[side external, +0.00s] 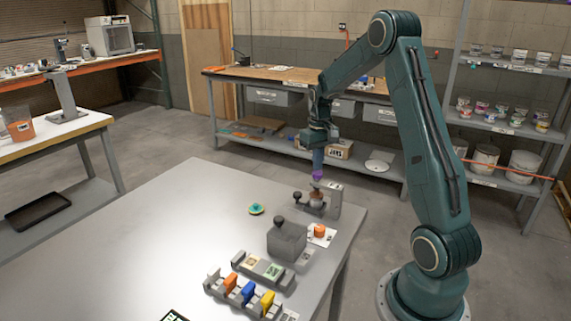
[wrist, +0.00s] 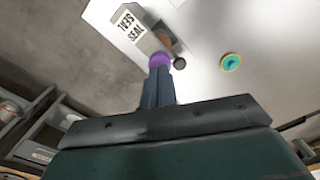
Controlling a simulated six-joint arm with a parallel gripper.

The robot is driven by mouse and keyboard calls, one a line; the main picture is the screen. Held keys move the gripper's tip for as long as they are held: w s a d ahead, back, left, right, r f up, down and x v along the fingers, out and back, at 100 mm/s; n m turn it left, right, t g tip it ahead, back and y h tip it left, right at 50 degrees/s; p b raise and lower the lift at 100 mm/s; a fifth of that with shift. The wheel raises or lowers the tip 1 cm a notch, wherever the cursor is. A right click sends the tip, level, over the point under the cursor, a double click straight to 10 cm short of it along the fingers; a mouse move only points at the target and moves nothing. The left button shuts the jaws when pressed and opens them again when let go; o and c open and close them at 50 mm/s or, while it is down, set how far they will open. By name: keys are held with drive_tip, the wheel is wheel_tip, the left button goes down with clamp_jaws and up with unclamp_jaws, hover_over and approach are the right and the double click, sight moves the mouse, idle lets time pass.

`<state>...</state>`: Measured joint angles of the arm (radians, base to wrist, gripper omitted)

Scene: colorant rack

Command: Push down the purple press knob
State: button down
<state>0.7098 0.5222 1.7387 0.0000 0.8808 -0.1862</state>
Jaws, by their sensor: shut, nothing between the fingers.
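The purple press knob (side external: 318,174) stands at the top of a small grey press (side external: 333,196) near the table's far right corner. A brown, round part (side external: 315,197) sits below it in the press. My gripper (side external: 318,163) is shut and empty, pointing down right over the knob. In the wrist view the shut fingertips (wrist: 159,70) overlap the edge of the purple knob (wrist: 160,59). I cannot tell whether they touch it. The press carries a label reading "SEAL" in the wrist view.
A grey box with a black knob (side external: 287,238) and an orange button (side external: 319,231) stand in front of the press. A teal and yellow disc (side external: 256,209) lies to the left. A rack with coloured pieces (side external: 243,294) is nearer. The table's left side (side external: 130,240) is mostly clear.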

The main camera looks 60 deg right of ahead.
drive_tip(key=shift+r, duration=0.1)
idle(0.4)
drive_tip(key=shift+r, duration=1.9)
drive_tip(key=shift+a+r, duration=0.3)
drive_tip(key=a+r+n+t, duration=0.1)
drive_tip(key=a+r+n, duration=0.1)
drive_tip(key=a+r, duration=0.65)
drive_tip(key=s+a+r+n+t, duration=0.2)
drive_tip(key=s+a+n+t, duration=0.2)
drive_tip(key=s+a, duration=1.3)
drive_tip(key=a, duration=0.4)
drive_tip(key=shift+s+a+r+t, duration=0.2)
drive_tip(key=shift+s+r+t, duration=0.1)
drive_tip(key=shift+s+r, duration=0.05)
